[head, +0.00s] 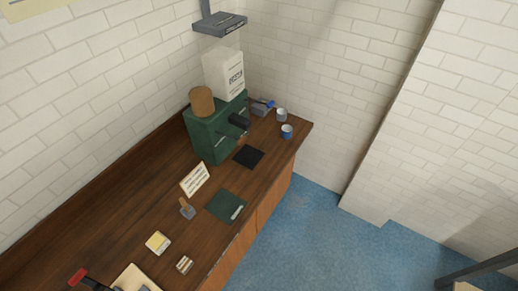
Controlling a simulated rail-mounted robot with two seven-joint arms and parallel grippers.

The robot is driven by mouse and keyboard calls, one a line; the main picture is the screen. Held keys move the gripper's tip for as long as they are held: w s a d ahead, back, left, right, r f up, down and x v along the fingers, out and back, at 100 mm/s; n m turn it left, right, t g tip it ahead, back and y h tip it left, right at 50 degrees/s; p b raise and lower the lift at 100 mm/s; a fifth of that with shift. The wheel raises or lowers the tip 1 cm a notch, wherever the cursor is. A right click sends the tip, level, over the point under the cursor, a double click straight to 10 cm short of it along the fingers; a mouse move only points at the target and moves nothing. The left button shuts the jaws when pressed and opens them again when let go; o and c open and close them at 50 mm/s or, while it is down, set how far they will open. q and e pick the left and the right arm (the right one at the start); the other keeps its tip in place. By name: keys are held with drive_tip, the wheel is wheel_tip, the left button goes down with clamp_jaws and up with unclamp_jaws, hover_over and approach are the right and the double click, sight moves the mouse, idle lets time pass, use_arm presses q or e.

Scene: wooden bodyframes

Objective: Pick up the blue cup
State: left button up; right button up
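The blue cup (287,131) stands upright near the far right end of the dark wooden counter (150,195), close to its front edge. It looks small, with a pale inside. A second cup (281,114), greyer in colour, stands just behind it, close to it. Neither of my grippers can be made out in the head view, and nothing is seen touching the blue cup.
A green machine (215,132) with a brown round top stands left of the cups. A dark square pad (249,156), a green mat (226,206) and a small sign (195,179) lie nearer. White brick walls close in behind; blue floor (310,235) is open.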

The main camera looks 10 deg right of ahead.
drive_tip(key=o, duration=1.1)
